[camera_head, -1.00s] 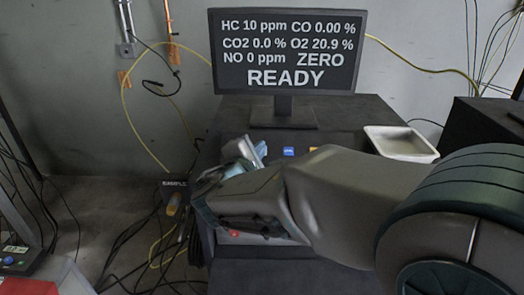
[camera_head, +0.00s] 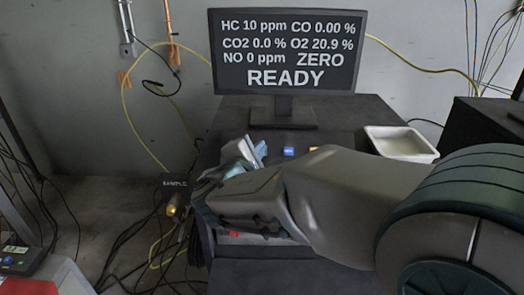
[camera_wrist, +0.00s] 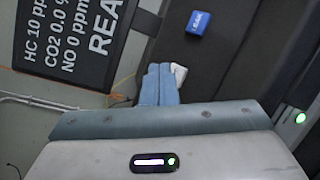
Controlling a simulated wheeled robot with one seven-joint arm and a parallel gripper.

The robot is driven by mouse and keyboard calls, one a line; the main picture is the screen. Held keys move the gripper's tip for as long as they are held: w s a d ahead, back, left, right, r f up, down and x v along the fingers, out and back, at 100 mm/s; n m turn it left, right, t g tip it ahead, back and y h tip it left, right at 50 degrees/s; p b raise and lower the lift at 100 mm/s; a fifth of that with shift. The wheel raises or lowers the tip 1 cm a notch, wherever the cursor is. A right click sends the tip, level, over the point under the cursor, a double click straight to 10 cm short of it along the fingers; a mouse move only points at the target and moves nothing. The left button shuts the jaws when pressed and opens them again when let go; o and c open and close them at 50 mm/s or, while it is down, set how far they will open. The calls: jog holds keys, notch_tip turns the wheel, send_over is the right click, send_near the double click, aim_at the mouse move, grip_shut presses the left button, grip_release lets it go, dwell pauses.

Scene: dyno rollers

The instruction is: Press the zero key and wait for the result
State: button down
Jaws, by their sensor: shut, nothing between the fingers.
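My gripper (camera_head: 256,152) is shut and empty, with its fingers over the far left part of the dark key panel. In the wrist view its blue-grey fingertips (camera_wrist: 158,84) lie together, beside a white piece (camera_wrist: 180,73) partly hidden behind them. This may be the zero key, but no label on it shows; I cannot tell whether the fingertips touch it. A blue key (camera_head: 289,151) is to the right of the fingers; it also shows in the wrist view (camera_wrist: 196,22). The monitor (camera_head: 287,52) reads HC 10 ppm, CO 0.00 %, CO2 0.0 %, O2 20.9 %, NO 0 ppm, ZERO, READY.
A white tray (camera_head: 402,157) sits right of the panel. A red button (camera_head: 234,233) shows below my gripper. A box labelled SAMPLE (camera_head: 175,184) stands at the left, with loose cables (camera_head: 130,245) below it. My arm hides much of the panel.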

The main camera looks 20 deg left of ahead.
jog(key=shift+f, duration=0.15)
jog(key=shift+w+f+b, duration=0.2)
jog(key=shift+w+b, duration=0.1)
jog(key=shift+b, duration=0.45)
jog(key=shift+w+a+f+b, duration=0.1)
jog(key=shift+w+f+b, duration=0.15)
jog(key=shift+b, duration=0.25)
dwell(0.4)
jog(key=shift+s, duration=0.1)
jog(key=shift+s+r, duration=0.4)
jog(key=shift+r, duration=0.2)
jog(key=shift+r, duration=0.1)
jog(key=shift+s+d+r+p, duration=0.2)
jog(key=shift+s+r+p, duration=0.1)
jog(key=shift+s+r, duration=0.15)
jog(key=s+r, duration=0.1)
jog(key=s+r+p, duration=0.1)
jog(key=shift+s+d+r, duration=0.15)
jog(key=shift+d+r, duration=0.15)
jog(key=shift+r, duration=0.05)
